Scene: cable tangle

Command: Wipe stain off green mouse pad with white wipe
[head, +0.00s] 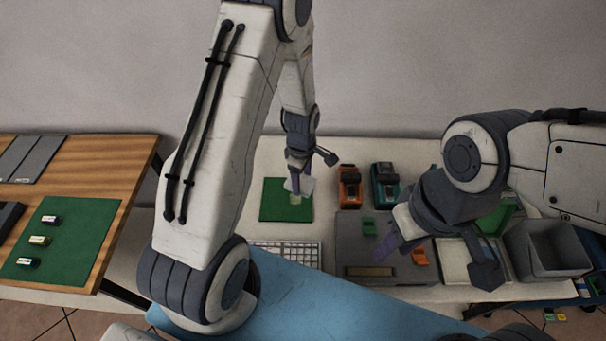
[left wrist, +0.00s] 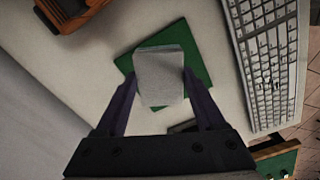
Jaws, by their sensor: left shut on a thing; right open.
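The green mouse pad (head: 271,207) lies on the white table, left of the middle. My left gripper (head: 298,178) is shut on the white wipe (head: 305,185) over the pad's upper right part. In the left wrist view the wipe (left wrist: 160,76) sits between both fingers and covers much of the pad (left wrist: 194,50); no stain shows there. I cannot tell whether the wipe touches the pad. My right gripper (head: 396,247) is open and empty above the grey box.
A keyboard (head: 290,252) lies in front of the pad. An orange device (head: 349,188) and a teal device (head: 384,188) stand to its right. The grey box (head: 350,237) and a grey bin (head: 548,250) are further right. A wooden table (head: 125,155) stands left.

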